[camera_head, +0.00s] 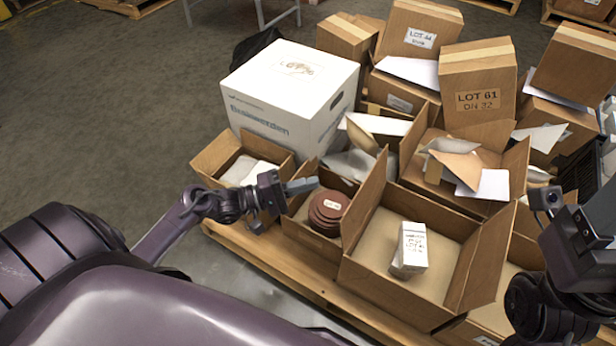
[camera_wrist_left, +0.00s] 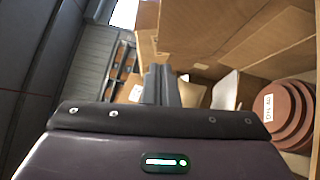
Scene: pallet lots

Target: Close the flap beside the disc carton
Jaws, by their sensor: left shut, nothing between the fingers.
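The disc carton (camera_head: 300,226) is an open brown box on the pallet, holding a stack of reddish-brown discs (camera_head: 328,208) with a white label. The discs also show at the right of the left wrist view (camera_wrist_left: 288,112). A brown flap (camera_head: 366,196) stands up on the right of the discs, between them and a larger open carton. My left gripper (camera_head: 302,185) is shut and empty, just left of the discs at the carton's rim; its fingers also show in the left wrist view (camera_wrist_left: 162,85). My right gripper's wrist (camera_head: 570,235) is at the right edge; its fingers are not clear.
The larger open carton (camera_head: 372,274) holds a small white labelled box (camera_head: 412,246). A big white box (camera_head: 290,95) stands behind. Several brown cartons, including LOT 61 (camera_head: 478,75), crowd the back right. The wooden pallet (camera_head: 265,262) edge runs in front; floor at left is clear.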

